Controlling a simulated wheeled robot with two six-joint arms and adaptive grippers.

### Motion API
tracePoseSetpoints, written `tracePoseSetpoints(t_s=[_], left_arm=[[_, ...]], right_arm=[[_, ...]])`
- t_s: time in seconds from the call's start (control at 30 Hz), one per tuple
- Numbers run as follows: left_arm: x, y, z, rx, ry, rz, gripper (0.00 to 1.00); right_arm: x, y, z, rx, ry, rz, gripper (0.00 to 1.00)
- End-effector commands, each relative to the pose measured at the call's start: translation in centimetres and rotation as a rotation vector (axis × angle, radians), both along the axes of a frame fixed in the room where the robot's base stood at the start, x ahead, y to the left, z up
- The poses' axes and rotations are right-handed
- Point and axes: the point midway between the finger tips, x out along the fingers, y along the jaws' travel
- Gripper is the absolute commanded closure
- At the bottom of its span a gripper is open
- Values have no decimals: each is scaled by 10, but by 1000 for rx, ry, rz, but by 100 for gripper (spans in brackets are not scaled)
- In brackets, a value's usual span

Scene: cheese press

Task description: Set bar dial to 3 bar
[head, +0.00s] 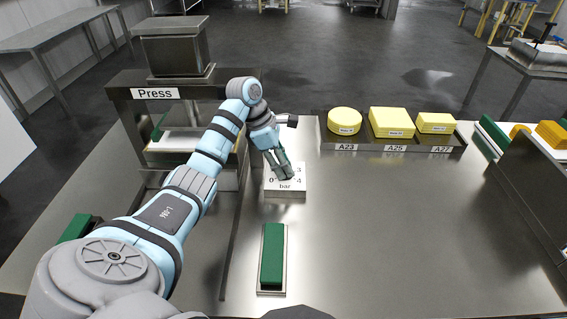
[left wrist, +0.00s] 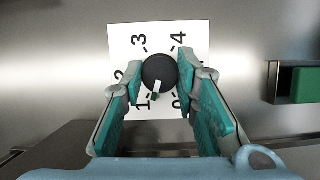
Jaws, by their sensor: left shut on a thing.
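The bar dial shows in the left wrist view as a round black knob (left wrist: 159,70) on a white scale plate (left wrist: 122,42) marked 0 to 4. Its white pointer mark points down and slightly left, between 0 and 1 and nearer 1. My left gripper (left wrist: 160,80) is shut on the knob, with a teal finger on each side. In the head view the plate (head: 285,190) lies on the table in front of the press, and my left gripper (head: 282,168) hides the knob and part of the scale. My right gripper is in neither view.
The press (head: 155,94) stands behind and left of the dial. A green block (head: 272,255) on a metal base lies in front. A tray (head: 390,148) with yellow cheeses stands at the back right. A metal box (head: 530,185) stands far right. The table's right-middle is clear.

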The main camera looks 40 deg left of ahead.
Motion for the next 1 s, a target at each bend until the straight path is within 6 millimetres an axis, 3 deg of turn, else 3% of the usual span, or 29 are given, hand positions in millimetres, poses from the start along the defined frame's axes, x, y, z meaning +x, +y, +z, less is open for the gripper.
tracePoseSetpoints(t_s=[0.2, 0.23, 0.33, 0.73, 0.87, 1.0], left_arm=[[0, 1, 1, 3, -2, 2, 100], [0, 1, 1, 3, -2, 2, 68], [0, 1, 1, 3, -2, 2, 53], [0, 0, 0, 2, -1, 55, 53], [-2, -1, -2, 4, -2, 232, 53], [-2, -3, -6, 4, -8, 554, 53]], right_arm=[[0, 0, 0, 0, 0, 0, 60], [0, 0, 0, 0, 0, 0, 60], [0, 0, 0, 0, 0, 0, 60], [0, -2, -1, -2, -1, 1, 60], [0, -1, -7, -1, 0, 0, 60], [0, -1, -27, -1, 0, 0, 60]])
